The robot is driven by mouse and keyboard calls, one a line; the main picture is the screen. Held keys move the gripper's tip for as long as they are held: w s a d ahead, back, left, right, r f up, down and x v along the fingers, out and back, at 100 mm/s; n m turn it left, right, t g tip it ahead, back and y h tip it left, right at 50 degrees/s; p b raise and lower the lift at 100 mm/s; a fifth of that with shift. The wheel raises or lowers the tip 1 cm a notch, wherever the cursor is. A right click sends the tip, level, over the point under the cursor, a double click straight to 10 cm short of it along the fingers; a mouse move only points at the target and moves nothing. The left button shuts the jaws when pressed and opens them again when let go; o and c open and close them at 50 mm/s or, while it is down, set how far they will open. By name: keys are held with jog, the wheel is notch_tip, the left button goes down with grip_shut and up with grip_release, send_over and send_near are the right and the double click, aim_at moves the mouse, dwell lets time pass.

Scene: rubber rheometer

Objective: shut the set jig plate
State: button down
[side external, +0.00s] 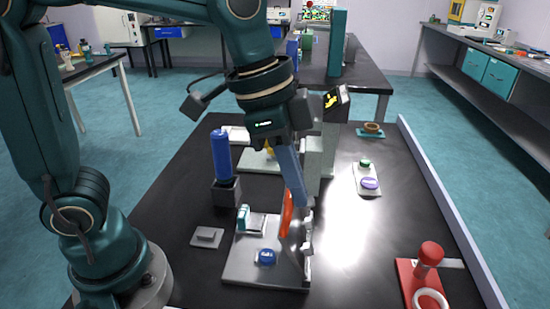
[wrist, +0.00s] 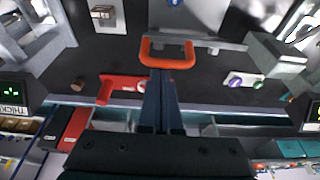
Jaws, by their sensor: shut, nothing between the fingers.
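The jig is a grey base plate (side external: 262,272) on the black bench, with a blue button (side external: 266,257) near its front. An orange handle (side external: 287,213) stands upright over its right side, beside silver hinge-like parts (side external: 307,248). I take it to be the handle of the raised jig plate, seen nearly edge-on. In the wrist view the orange handle (wrist: 168,64) is a U-shaped loop in front of a grey strip (wrist: 215,43). My gripper (side external: 303,204) is shut and empty, pointing down close beside the handle. Its fingertips (wrist: 160,76) appear at the loop; I cannot tell whether they touch it.
A blue cylinder (side external: 220,152) in a dark holder stands left of the jig. A small grey block (side external: 207,236) lies left. A red stand (side external: 428,262) with a white ring is at right front. A button box (side external: 367,178) sits behind right. The bench between is clear.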

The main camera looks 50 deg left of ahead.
jog(key=s+a+f, duration=0.5)
jog(key=s+a, duration=0.2)
jog(key=shift+s+a+f, duration=0.3)
jog(key=shift+f, duration=0.1)
dwell(0.6)
jog(key=r+n+t, duration=0.1)
jog(key=n, duration=0.2)
jog(key=a+r+n+t+y, duration=0.1)
jog(key=n, duration=0.2)
jog(key=a+r+n+t+y, duration=0.1)
jog(key=r+n, duration=0.1)
jog(key=n, duration=0.1)
jog(key=shift+s, duration=0.15)
dwell(0.4)
